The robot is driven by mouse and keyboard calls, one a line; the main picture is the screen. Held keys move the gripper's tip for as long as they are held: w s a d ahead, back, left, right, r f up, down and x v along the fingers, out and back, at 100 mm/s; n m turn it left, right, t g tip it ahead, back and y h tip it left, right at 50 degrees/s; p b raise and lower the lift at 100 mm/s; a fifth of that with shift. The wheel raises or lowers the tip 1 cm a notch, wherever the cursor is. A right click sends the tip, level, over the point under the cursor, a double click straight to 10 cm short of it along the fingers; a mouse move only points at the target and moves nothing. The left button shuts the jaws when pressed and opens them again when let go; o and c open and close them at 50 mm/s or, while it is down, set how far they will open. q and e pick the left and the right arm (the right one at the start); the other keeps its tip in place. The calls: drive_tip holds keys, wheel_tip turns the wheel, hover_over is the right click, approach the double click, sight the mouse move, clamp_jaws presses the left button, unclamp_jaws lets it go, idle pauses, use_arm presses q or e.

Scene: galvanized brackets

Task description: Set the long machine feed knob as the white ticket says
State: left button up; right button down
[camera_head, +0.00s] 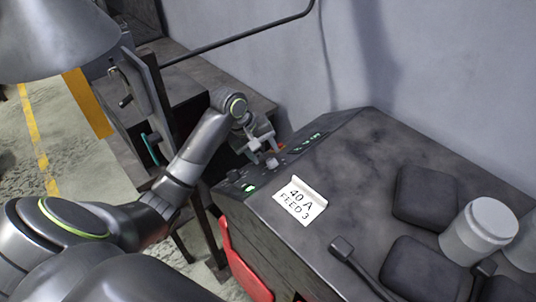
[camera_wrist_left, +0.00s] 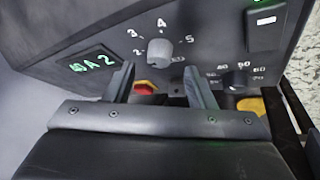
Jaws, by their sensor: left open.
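The white ticket (camera_head: 300,201) lies on the machine top and reads "40 A FEED 3". A grey knob (camera_wrist_left: 160,53) on the dark sloped panel has the numbers 2, 3, 4 and 5 around it; I cannot tell surely where it points. A green display (camera_wrist_left: 93,65) beside it reads "40 A 2". My left gripper (camera_head: 262,143) is at the panel. In the left wrist view my left gripper (camera_wrist_left: 160,78) is open, its fingertips apart on either side just short of the knob, with nothing between them. My right gripper is not in view.
A second, dark knob (camera_wrist_left: 236,80) with a scale of 40 to 70 sits along the panel. A red button (camera_wrist_left: 146,87) is partly hidden by my finger. Dark pads (camera_head: 426,197) and a white cylinder (camera_head: 478,230) stand on the machine top.

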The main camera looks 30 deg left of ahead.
sight(270, 159)
use_arm(q)
drive_tip(key=x, duration=0.2)
drive_tip(key=shift+w+d+f, duration=0.1)
drive_tip(key=shift+f, duration=0.15)
drive_tip(key=shift+w+d+f, duration=0.1)
drive_tip(key=shift+w+f, duration=0.05)
drive_tip(key=shift+f, duration=0.4)
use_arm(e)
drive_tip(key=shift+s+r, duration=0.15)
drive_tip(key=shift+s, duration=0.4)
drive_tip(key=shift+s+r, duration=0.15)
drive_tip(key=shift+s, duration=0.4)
use_arm(q)
drive_tip(key=c, duration=1)
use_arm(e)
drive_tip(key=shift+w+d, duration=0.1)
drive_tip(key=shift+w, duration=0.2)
